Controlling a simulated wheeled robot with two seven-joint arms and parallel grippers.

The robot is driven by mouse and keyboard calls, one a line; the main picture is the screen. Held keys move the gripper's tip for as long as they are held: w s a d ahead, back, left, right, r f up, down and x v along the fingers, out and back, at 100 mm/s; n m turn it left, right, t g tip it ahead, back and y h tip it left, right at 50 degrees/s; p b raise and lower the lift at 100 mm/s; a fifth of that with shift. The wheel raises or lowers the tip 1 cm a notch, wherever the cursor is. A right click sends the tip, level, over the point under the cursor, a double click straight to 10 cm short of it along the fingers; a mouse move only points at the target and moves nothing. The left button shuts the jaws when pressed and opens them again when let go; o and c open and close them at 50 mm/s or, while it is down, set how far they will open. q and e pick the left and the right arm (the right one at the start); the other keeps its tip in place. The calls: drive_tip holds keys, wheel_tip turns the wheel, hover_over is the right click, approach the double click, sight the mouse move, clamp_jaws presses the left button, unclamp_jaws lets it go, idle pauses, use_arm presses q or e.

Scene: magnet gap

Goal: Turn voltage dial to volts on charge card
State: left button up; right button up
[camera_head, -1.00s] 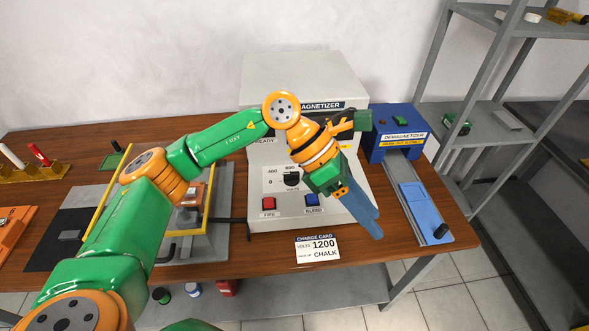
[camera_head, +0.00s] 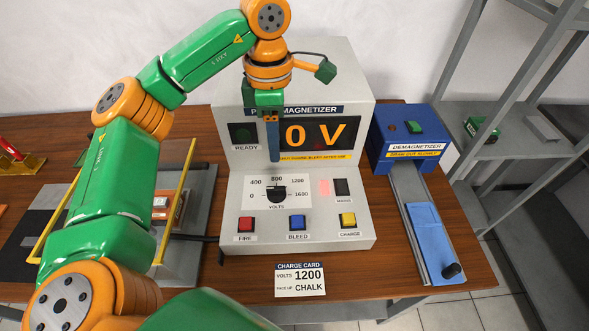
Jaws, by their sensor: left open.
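The black voltage dial (camera_head: 277,195) sits on a white scale plate marked 0, 400, 800, 1200 and 1600 on the grey magnetizer (camera_head: 355,88). The charge card (camera_head: 299,280) at the table's front edge reads VOLTS 1200 and a second line ending in CHALK. My left gripper (camera_head: 273,158) is open and empty, fingers pointing down, above and apart from the dial, in front of the display (camera_head: 318,134). Its fingers overlap, so the gap between them is hidden. The display's visible part reads 0 V. My right gripper is not in view.
Below the dial are a red FIRE button (camera_head: 246,223), a blue BLEED button (camera_head: 297,222) and a yellow CHARGE button (camera_head: 347,219). A dark MAINS switch (camera_head: 341,187) is beside a red light. The blue demagnetizer (camera_head: 409,134) stands at the right.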

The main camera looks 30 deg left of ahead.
use_arm(q)
drive_tip(key=b, duration=0.6)
hover_over(279, 188)
wheel_tip(279, 188, down, 7)
drive_tip(key=shift+f, duration=0.3)
wheel_tip(279, 188, down, 6)
drive_tip(key=shift+f, duration=0.25)
clamp_jaws()
